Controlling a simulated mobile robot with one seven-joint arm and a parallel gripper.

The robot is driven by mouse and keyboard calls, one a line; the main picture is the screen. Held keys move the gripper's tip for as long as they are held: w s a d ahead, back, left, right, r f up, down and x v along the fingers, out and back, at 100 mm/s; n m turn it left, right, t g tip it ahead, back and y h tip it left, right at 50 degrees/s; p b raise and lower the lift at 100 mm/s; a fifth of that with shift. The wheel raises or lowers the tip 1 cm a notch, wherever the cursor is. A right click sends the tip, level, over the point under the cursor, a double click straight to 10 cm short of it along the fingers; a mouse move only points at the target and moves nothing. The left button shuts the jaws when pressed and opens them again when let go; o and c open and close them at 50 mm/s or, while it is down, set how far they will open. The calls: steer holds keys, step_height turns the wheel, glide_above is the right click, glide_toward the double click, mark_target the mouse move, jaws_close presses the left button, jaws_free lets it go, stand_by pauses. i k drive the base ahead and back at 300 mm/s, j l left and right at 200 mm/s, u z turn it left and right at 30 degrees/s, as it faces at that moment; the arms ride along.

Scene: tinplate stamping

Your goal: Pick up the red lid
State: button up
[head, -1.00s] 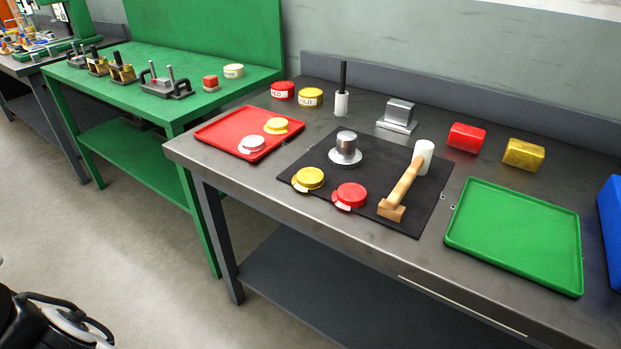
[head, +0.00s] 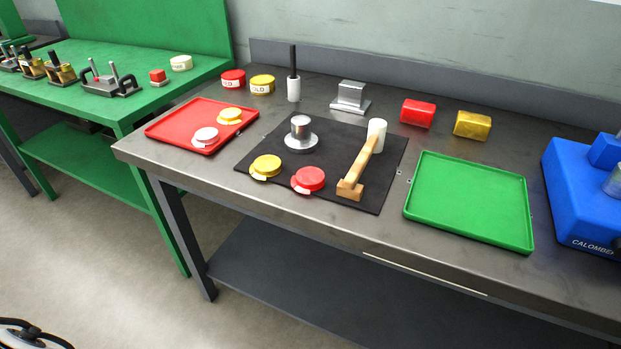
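The red lid (head: 309,178) is a round disc with a small pale tab at its lower left. It lies near the front edge of the black mat (head: 376,192) on the grey workbench.
A metal stake (head: 300,132) stands behind the lids. A red tray (head: 164,131) with a white and a yellow lid is at left, an empty green tray (head: 470,199) at right. A blue machine (head: 577,192) stands at far right. Red and yellow blocks lie behind.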

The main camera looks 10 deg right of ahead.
mark_target(307, 180)
steer(key=j+z, duration=0.2)
steer(key=z, duration=1)
steer(key=j+z, duration=0.4)
steer(key=k+j+z, duration=0.1)
steer(key=j+z, duration=0.3)
steer(key=k+j+z, duration=0.1)
steer(key=j, duration=0.25)
steer(key=k+j+z, duration=0.15)
steer(key=j, duration=0.15)
steer(key=k+j+z, duration=0.1)
steer(key=j, duration=0.2)
steer(key=k+j, duration=0.1)
steer(key=j, duration=0.3)
steer(key=k+j, duration=0.1)
steer(key=j, duration=0.3)
steer(key=i, duration=0.25)
